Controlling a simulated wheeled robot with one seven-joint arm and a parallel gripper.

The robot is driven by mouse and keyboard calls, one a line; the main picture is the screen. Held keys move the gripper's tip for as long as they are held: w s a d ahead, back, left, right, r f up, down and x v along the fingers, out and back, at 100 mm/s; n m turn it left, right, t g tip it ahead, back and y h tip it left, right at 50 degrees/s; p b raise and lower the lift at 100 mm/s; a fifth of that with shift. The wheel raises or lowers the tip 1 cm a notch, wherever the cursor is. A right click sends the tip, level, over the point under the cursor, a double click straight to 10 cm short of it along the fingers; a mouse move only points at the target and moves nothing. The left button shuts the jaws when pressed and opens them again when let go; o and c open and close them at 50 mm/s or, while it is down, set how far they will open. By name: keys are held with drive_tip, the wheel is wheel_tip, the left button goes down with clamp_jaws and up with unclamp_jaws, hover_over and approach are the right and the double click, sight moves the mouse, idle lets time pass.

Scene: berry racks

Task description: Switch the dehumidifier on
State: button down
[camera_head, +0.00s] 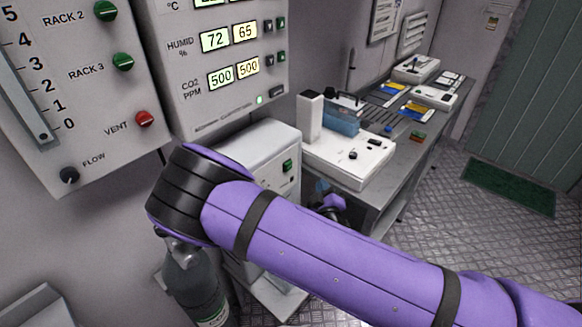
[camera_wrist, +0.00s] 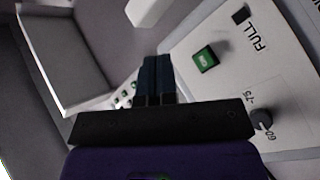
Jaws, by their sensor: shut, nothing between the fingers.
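The dehumidifier is a pale box (camera_head: 262,146) below the wall control panels in the head view, partly hidden by my arm. A green switch (camera_head: 287,166) is on its front. In the wrist view its front panel (camera_wrist: 225,90) fills the right side, tilted, with the green switch (camera_wrist: 204,58), a dark square by the word FULL (camera_wrist: 240,15) and a dark knob (camera_wrist: 262,120) by a 60–75 scale. My gripper (camera_wrist: 157,62) is shut and empty, its dark fingertips left of the switch and apart from it in the picture. The switch position cannot be told.
A control panel (camera_head: 215,100) with HUMID and CO2 readouts hangs above the dehumidifier. Another panel (camera_head: 85,135) with rack, vent and flow controls is left. A grey cylinder (camera_head: 195,285) stands below my elbow. A bench (camera_head: 400,150) holds white equipment; floor is open at right.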

drive_tip(key=w+a, duration=0.5)
drive_tip(key=a, duration=0.2)
drive_tip(key=shift+w, duration=0.2)
idle(0.4)
drive_tip(key=shift+w, duration=0.1)
idle(1.9)
drive_tip(key=shift+w+a, duration=0.2)
drive_tip(key=shift+a, duration=0.1)
drive_tip(key=shift+w+a, duration=0.3)
drive_tip(key=shift+a, duration=0.1)
idle(0.9)
drive_tip(key=shift+d, duration=0.1)
drive_tip(key=shift+s+d, duration=0.6)
drive_tip(key=shift+d, duration=0.05)
idle(0.4)
drive_tip(key=shift+s+d, duration=0.8)
drive_tip(key=shift+d, duration=0.2)
drive_tip(key=shift+s+d, duration=0.75)
drive_tip(key=shift+d, duration=0.25)
